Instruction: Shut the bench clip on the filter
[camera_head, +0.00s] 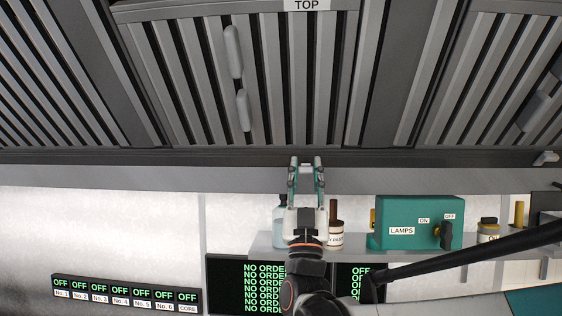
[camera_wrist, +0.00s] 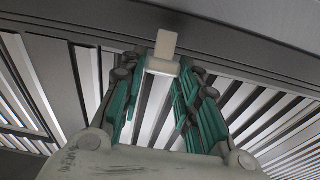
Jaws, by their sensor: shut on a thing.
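The filter (camera_head: 290,85) is a slatted grey metal panel in the hood overhead, with a "TOP" label at its upper edge and pale handles on its slats. It appears seated in the hood, but I cannot tell how tightly. My gripper (camera_head: 305,166) reaches up to the hood's lower rail, at the filter's near edge. In the wrist view, a pale clip (camera_wrist: 166,43) stands between the teal fingertips, and my gripper (camera_wrist: 161,70) is shut on it. The fingers hide part of the clip, so I cannot tell whether it is turned across the filter edge.
A second pale clip (camera_head: 545,158) sits on the rail at the far right. Below the hood, a shelf (camera_head: 350,247) carries bottles, a teal lamps box (camera_head: 415,222) and a jar (camera_head: 488,231). An order screen (camera_head: 235,280) and a row of OFF indicators (camera_head: 125,294) are on the wall.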

